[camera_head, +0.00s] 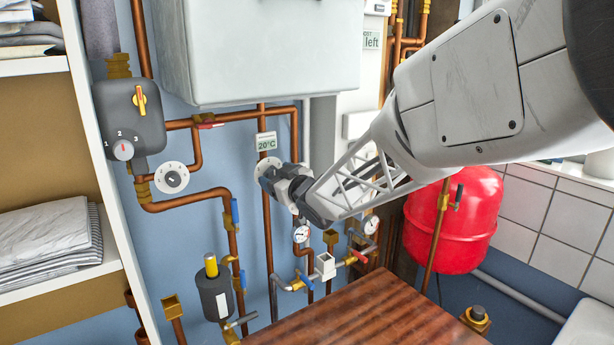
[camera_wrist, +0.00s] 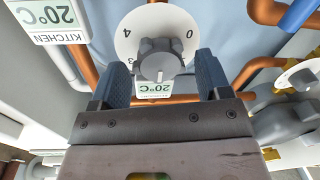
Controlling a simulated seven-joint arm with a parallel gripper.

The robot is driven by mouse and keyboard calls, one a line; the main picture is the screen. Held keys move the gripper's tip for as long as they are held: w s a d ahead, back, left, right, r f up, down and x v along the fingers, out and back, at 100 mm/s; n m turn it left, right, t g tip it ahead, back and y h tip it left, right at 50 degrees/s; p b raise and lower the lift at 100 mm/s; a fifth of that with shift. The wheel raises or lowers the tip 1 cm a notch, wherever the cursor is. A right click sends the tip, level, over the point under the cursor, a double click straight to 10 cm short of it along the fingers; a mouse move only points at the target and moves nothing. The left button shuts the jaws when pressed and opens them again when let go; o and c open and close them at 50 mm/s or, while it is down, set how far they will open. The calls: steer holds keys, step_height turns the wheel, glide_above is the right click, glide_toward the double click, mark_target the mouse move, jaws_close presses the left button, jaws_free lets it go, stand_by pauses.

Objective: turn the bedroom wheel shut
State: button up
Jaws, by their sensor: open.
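A white numbered dial (camera_wrist: 128,42) with a grey knob (camera_wrist: 160,58) faces me in the wrist view. The digits 4, 0 and part of 3 show. My gripper (camera_wrist: 160,76) is open, with one blue-grey finger on each side of the knob; I cannot tell whether they touch it. In the head view my gripper (camera_head: 274,174) covers most of this dial (camera_head: 264,163), below a "20°C" sign (camera_head: 266,142). That sign's room name is unreadable, so I cannot confirm that this is the bedroom wheel.
A "20°C KITCHEN" sign (camera_wrist: 52,18) appears inverted at upper left in the wrist view. Another dial (camera_head: 171,178) sits left of my gripper. Copper pipes, gauges and valves surround it. A white boiler (camera_head: 265,55) hangs above, a red tank (camera_head: 450,225) stands right.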

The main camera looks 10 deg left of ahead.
steer(key=shift+w+a, duration=0.25)
steer(key=shift+a, duration=0.05)
steer(key=shift+c, duration=0.4)
steer(key=c, duration=0.9)
steer(key=shift+o, duration=0.2)
